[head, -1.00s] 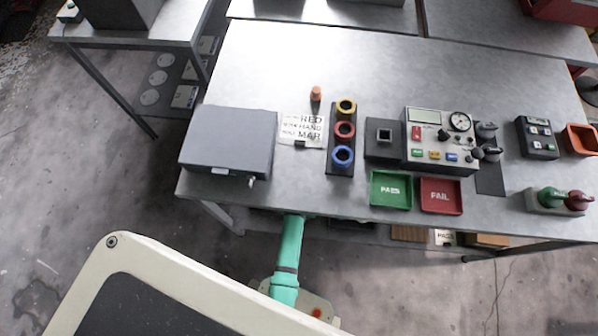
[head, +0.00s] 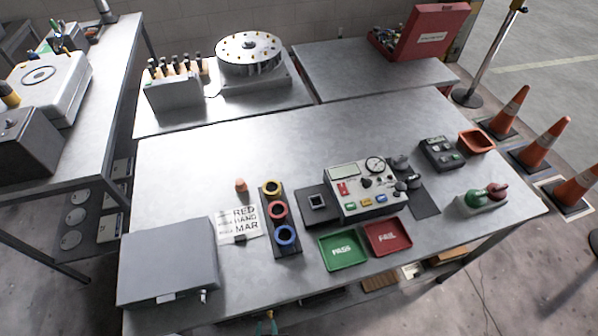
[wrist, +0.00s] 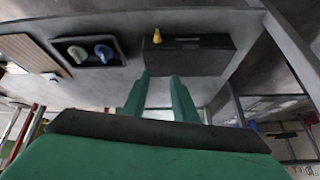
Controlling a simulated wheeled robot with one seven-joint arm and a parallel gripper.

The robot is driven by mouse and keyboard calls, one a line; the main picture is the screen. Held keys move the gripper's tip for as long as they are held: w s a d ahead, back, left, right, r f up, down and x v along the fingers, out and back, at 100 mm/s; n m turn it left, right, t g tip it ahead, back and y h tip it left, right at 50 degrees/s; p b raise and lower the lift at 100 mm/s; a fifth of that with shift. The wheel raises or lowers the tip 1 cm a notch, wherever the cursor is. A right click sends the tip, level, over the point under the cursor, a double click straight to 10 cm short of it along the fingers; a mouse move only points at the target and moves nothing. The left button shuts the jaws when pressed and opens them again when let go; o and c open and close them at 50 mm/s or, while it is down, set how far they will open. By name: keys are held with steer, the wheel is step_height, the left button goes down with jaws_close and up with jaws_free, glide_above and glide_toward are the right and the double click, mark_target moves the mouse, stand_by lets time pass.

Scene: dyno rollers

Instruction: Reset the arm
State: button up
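My gripper (wrist: 160,78) shows in the wrist view as two green fingers standing apart, with nothing seen between them. In the head view only a small green and orange piece of my arm shows at the bottom edge, just in front of the metal table (head: 190,170). The wrist view looks at a shelf-like grey surface with a dark box (wrist: 190,55) beyond the fingertips.
On the table stand a grey case (head: 168,262), a ring rack (head: 278,215), a gauge box (head: 360,190), a green tray (head: 345,255), a red tray (head: 390,238) and an orange bin (head: 477,141). Cones (head: 508,108) stand right. A black tray (wrist: 70,52) shows in the wrist view.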

steer(key=s+d+r+t, duration=0.2)
steer(key=d+r+t, duration=0.1)
steer(key=r, duration=0.7)
steer(key=s+d+r+t+h, duration=0.1)
steer(key=s+d+r+t, duration=0.2)
steer(key=r, duration=0.8)
steer(key=s+d+r+m+t, duration=0.1)
steer(key=d+r, duration=0.3)
steer(key=r, duration=0.7)
steer(key=shift+s+d+r+t+h, duration=0.25)
steer(key=shift+s+d+t+h, duration=0.1)
steer(key=shift+s+t, duration=0.5)
steer(key=shift+w, duration=0.1)
